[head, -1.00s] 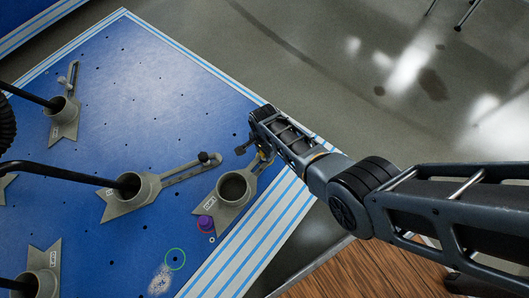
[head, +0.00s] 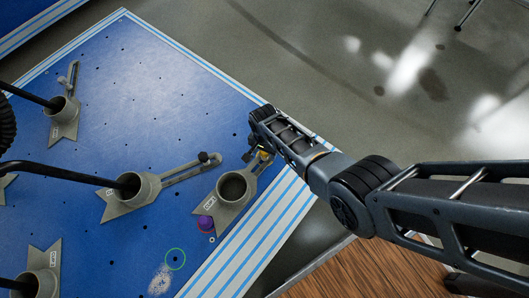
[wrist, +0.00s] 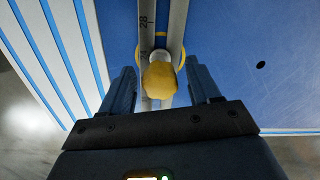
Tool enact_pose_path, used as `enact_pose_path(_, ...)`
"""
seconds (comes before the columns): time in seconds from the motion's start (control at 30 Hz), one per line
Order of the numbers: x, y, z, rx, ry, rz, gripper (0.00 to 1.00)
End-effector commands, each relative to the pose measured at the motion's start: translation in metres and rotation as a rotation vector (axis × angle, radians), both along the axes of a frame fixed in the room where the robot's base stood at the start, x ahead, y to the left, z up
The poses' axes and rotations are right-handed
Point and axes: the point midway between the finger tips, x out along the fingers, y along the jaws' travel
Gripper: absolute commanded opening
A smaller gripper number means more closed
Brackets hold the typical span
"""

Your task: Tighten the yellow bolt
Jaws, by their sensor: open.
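The yellow bolt (wrist: 160,80) shows in the wrist view as a rounded yellow head over the slot of a grey slotted arm (wrist: 147,20). In the head view a bit of yellow (head: 265,155) shows below my gripper, at the end of the grey bracket (head: 233,205). My gripper (wrist: 163,85) is open, with one dark finger on each side of the bolt head. Gaps show between the fingers and the head, so it is not gripped. In the head view my gripper (head: 258,155) is partly hidden by my own wrist. The bolt's shank is hidden.
The brackets stand on a blue board (head: 150,75) with small holes and a striped border. Another bracket (head: 130,195) with a slotted arm and dark knob is close by on the left. A purple cap (head: 205,224) and a green ring (head: 175,259) are near the front.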

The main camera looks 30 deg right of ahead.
Motion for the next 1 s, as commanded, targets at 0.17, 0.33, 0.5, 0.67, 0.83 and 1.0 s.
enact_pose_path(0.17,0.0,0.0,0.0,0.0,0.0,0.012,0.62)
enact_pose_path(0.33,0.0,-0.0004,0.0,0.0,0.001,0.177,0.62)
enact_pose_path(0.5,0.0001,0.0001,0.0,0.0,0.0,0.326,0.62)
enact_pose_path(0.67,0.0001,0.0002,0.0,0.0,0.0,0.351,0.62)
enact_pose_path(0.83,0.0001,0.0001,0.0,0.0,0.0,0.356,0.62)
enact_pose_path(1.0,0.0001,-0.0005,0.0001,0.0,0.0,0.502,0.62)
